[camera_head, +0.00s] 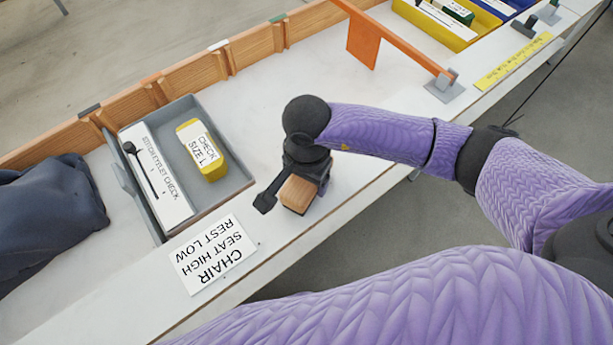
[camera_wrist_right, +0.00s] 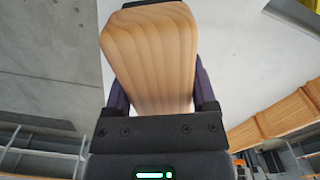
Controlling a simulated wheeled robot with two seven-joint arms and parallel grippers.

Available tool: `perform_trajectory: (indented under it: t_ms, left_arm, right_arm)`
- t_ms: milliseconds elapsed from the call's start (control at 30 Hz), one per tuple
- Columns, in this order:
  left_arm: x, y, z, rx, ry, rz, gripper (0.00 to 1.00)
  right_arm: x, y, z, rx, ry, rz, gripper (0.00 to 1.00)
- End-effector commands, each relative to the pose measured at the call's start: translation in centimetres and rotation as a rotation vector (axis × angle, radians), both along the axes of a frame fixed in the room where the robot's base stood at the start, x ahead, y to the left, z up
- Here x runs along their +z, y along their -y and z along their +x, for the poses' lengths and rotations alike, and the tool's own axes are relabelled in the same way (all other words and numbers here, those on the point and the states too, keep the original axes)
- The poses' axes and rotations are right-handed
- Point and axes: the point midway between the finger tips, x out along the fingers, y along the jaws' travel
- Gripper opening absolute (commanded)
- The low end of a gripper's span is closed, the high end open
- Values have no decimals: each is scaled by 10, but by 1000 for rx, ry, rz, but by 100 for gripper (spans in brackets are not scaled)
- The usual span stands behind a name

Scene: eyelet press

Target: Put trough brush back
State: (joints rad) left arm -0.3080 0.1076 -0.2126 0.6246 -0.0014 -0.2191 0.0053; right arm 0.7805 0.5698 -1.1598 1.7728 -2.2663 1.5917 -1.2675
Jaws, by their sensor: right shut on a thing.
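The trough brush (camera_head: 298,193) shows as a pale wooden block at the front of the white bench. My right gripper (camera_head: 310,180) is shut on it, with its dark body above the wood. In the right wrist view the wooden brush (camera_wrist_right: 150,60) fills the space between the two fingers of the right gripper (camera_wrist_right: 160,95). A dark strip shows at the block's far end. I cannot tell whether the brush touches the bench, and its bristles are not clearly seen. My left gripper is not in view.
A grey tray (camera_head: 214,203) holds a labelled white card (camera_head: 155,175) and a yellow block (camera_head: 205,160). A chair sign (camera_head: 213,255) lies in front. Dark cloth (camera_head: 50,215) lies left. An orange barrier (camera_head: 364,45) and yellow bin (camera_head: 437,28) stand farther right. A wooden rail (camera_head: 195,75) edges the back.

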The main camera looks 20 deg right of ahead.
Motion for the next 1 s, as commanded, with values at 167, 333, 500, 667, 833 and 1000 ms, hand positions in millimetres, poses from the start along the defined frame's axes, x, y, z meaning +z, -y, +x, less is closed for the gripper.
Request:
perform_trajectory:
  t_ms: [167,333,500,667,833,1000]
  left_arm:
    - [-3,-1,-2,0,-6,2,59]
    - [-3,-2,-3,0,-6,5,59]
    - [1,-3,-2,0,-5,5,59]
    - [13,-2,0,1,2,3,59]
    - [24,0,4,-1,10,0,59]
    - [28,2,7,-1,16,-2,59]
  right_arm:
    - [-3,0,0,0,0,0,82]
    - [-2,0,0,0,0,0,100]
    - [2,0,0,0,0,0,100]
    - [37,0,1,2,5,0,100]
    - [86,0,1,1,6,1,100]
    - [115,0,1,0,3,0,100]
